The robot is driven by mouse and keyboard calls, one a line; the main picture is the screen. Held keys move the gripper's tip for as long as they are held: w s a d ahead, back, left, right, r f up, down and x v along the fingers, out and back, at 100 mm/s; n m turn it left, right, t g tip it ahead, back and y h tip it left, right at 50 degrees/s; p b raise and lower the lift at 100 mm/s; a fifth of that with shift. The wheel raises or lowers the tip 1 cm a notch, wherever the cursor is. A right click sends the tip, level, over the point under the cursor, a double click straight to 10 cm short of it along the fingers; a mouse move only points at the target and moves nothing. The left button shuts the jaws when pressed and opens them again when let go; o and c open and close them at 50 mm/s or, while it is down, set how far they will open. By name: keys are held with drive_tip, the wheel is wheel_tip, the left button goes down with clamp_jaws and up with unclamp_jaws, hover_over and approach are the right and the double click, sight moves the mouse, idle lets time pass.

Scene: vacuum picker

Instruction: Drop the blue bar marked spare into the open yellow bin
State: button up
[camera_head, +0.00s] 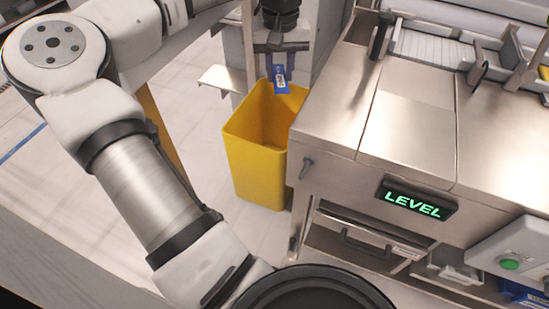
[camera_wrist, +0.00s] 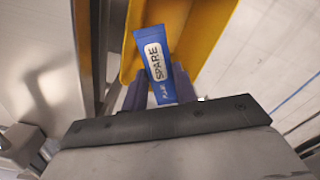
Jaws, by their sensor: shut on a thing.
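The blue bar (camera_head: 281,80) has a white label and hangs from my gripper (camera_head: 278,62) in the head view. In the wrist view the blue bar (camera_wrist: 161,68) shows the word SPARE, and my gripper (camera_wrist: 160,93) is shut on its lower end in that picture. The yellow bin (camera_head: 258,155) stands on the floor with its top open. The bar appears over the far part of the bin's opening. The bin's yellow wall (camera_wrist: 205,35) also shows behind the bar in the wrist view. The inside bottom of the bin is hidden.
A steel machine (camera_head: 405,115) with a green LEVEL display (camera_head: 416,198) stands close to the bin's right side. A small metal shelf (camera_head: 222,79) is at the bin's left rear.

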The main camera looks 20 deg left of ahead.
sight(280, 76)
wheel_tip(280, 76, down, 4)
drive_tip(key=shift+r+b, duration=0.2)
drive_tip(key=shift+b, duration=1.05)
drive_tip(key=shift+r, duration=0.1)
drive_tip(key=o, duration=1)
drive_tip(key=shift+o, duration=0.2)
drive_tip(key=shift+w, duration=0.1)
wheel_tip(280, 76, up, 14)
drive_tip(key=p, duration=0.2)
